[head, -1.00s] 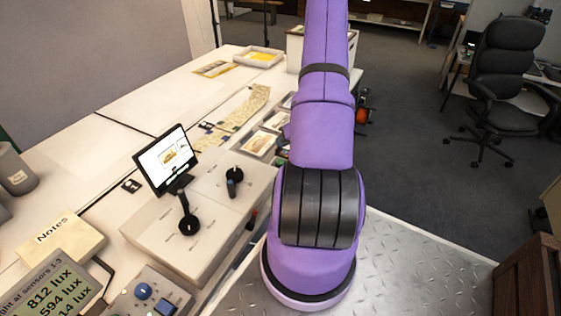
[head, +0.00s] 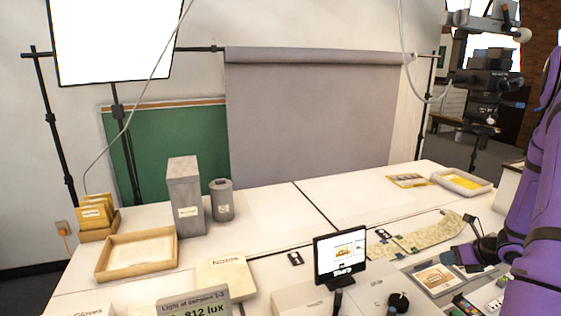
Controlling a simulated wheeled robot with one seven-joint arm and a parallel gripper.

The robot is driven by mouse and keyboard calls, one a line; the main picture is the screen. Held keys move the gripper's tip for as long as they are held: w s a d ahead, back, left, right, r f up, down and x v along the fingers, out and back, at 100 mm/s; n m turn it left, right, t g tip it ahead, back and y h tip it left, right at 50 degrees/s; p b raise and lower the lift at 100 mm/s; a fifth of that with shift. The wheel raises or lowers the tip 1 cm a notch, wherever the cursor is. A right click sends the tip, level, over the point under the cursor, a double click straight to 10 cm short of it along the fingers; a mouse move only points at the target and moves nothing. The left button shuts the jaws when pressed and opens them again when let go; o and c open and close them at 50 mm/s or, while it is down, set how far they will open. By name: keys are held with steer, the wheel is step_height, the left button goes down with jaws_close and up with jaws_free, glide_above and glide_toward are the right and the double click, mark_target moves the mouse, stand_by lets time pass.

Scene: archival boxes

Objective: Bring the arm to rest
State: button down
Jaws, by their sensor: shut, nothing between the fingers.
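My purple arm (head: 540,190) stands at the right edge of the head view, cut off by the frame. Its dark end, my gripper (head: 461,256), points left over the right part of the workbench. It is shut and holds nothing that I can see. It is near a framed picture card (head: 436,280), and I cannot tell how high above the bench it is.
A small monitor (head: 340,257) stands at the front of the white bench (head: 270,215). Grey boxes (head: 186,196), a wooden tray (head: 136,254) and a Notes box (head: 226,275) are left. A yellow-lined tray (head: 462,183) lies back right. A camera rig (head: 487,80) hangs above.

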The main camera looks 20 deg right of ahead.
steer(key=a+r+n+g+y, duration=0.2)
steer(key=a+r+n+g, duration=0.2)
steer(key=a+r+n, duration=1.7)
steer(key=s+a+r+n+h, duration=0.5)
steer(key=s+a+r+n, duration=0.7)
steer(key=s+n, duration=0.3)
steer(key=shift+s+a+r+n+t+h, duration=0.35)
steer(key=shift+s+r, duration=0.3)
steer(key=shift+s, duration=0.3)
